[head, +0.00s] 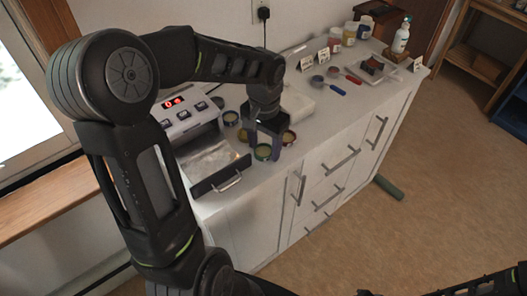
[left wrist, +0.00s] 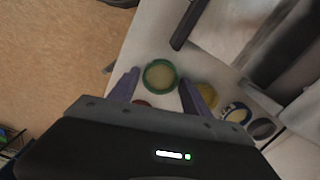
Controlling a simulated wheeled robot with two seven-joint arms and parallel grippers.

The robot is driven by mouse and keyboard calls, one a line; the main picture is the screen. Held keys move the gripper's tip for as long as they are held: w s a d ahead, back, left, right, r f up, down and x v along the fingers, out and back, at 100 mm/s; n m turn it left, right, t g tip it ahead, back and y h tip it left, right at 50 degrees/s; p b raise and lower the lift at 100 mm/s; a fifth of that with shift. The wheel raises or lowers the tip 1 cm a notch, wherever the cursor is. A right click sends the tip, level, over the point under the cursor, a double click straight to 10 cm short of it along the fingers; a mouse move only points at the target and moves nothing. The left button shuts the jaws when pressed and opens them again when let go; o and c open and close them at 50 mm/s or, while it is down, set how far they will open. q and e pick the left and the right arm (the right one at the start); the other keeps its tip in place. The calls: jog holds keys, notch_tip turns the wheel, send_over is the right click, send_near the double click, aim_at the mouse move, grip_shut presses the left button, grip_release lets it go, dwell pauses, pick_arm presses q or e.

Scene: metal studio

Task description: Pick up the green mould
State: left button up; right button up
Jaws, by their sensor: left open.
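The green mould (head: 263,153), a round green-rimmed dish with a pale yellowish inside, sits on the white counter near its front edge. It also shows whole in the left wrist view (left wrist: 160,76). My left gripper (head: 266,138) is open and points down over it. In the left wrist view the two fingers (left wrist: 160,88) stand apart, one on each side of the green mould, with nothing held. I cannot tell whether the fingertips reach down to its rim. My right gripper is not in view; only dark arm parts show at the lower right.
Jars, a pump bottle (head: 401,38) and tools are farther along the counter (head: 318,125).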

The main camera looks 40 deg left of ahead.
aim_at(265, 152)
pick_arm(q)
jog(key=shift+c, duration=0.6)
jog(key=c, duration=1)
jog(key=shift+r, duration=0.1)
notch_tip(265, 152, up, 10)
jog(key=shift+f, duration=0.1)
dwell(0.3)
